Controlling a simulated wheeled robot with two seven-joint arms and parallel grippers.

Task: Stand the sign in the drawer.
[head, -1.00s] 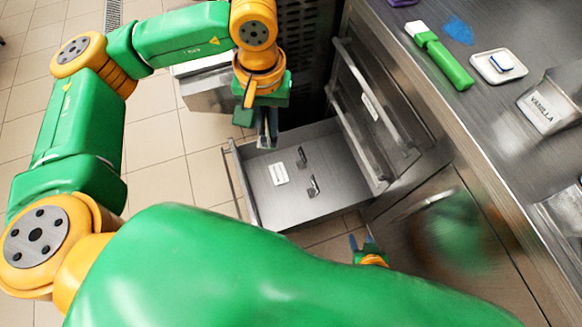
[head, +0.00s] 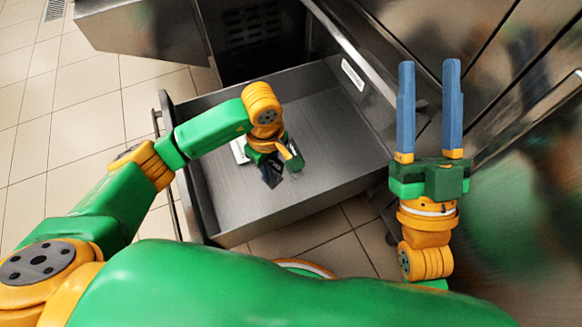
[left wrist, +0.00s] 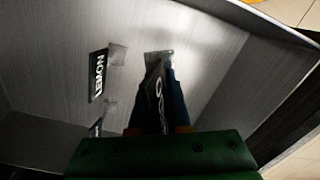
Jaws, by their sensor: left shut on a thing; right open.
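My left gripper (head: 271,178) is inside the open drawer (head: 335,118), low over its floor. In the left wrist view its blue fingers are shut on a small black sign (left wrist: 155,90) with white lettering, mostly hidden between them. The sign has a metal foot at its far end; whether it touches the floor I cannot tell. A black sign reading LEMON (left wrist: 97,75) stands to the left of it, and another dark sign (left wrist: 99,128) is partly visible nearer. My right gripper (head: 428,68) is open and empty, to the right of the drawer.
Steel cabinet fronts and a handle (head: 340,45) rise behind the drawer. Tiled floor (head: 90,120) lies to the left. Drawer floor toward the right is clear.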

